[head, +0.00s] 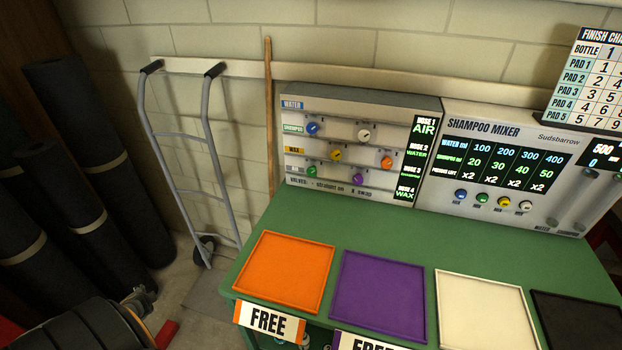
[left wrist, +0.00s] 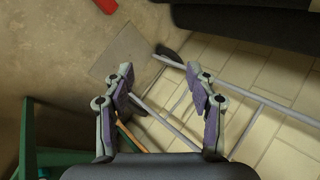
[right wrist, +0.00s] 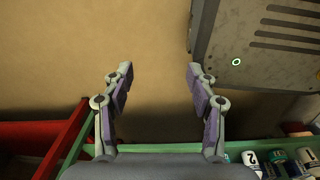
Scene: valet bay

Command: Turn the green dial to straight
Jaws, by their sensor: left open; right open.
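The green dial (head: 311,171) is on the lower left of the grey valve panel (head: 405,104), at the back of the green bench in the head view. It is small, and I cannot tell which way its pointer is turned. No gripper is near it. My left gripper (left wrist: 159,72) is open and empty in the left wrist view, above the floor and the hand truck's grey bars. My right gripper (right wrist: 159,70) is open and empty in the right wrist view, above bare tan floor. Neither wrist view shows the dial.
Blue (head: 313,128), white (head: 364,135), yellow (head: 336,154), orange (head: 387,162) and purple (head: 358,179) dials surround the green one. A shampoo mixer (head: 488,130) stands right of the panel. Orange (head: 285,272) and purple (head: 378,296) trays lie in front. A hand truck (head: 190,135) stands left.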

